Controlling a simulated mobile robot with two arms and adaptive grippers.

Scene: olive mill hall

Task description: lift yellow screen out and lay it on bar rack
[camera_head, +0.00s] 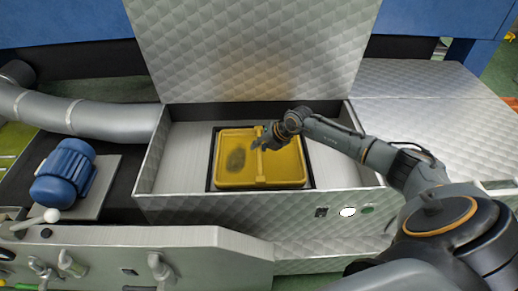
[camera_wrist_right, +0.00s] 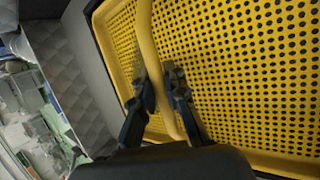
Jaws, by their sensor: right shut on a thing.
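The yellow screen (camera_head: 286,168) sits in a dark-rimmed opening in the floor of an open metal box in the head view. It has a raised bar handle across its middle and a dark patch on its left half. My right gripper (camera_head: 262,143) is at the far part of the handle. In the right wrist view the perforated yellow screen (camera_wrist_right: 240,70) fills much of the picture, and my right gripper (camera_wrist_right: 172,88) is shut on its handle (camera_wrist_right: 147,45), one finger on each side. My left gripper is not in view, and I see no bar rack that I can identify.
The metal box (camera_head: 150,165) has walls around the screen, and its quilted lid (camera_head: 255,45) stands open behind. A blue motor (camera_head: 65,175) and a thick grey pipe (camera_head: 100,122) are at the left. A flat quilted metal surface (camera_head: 440,110) lies at the right.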

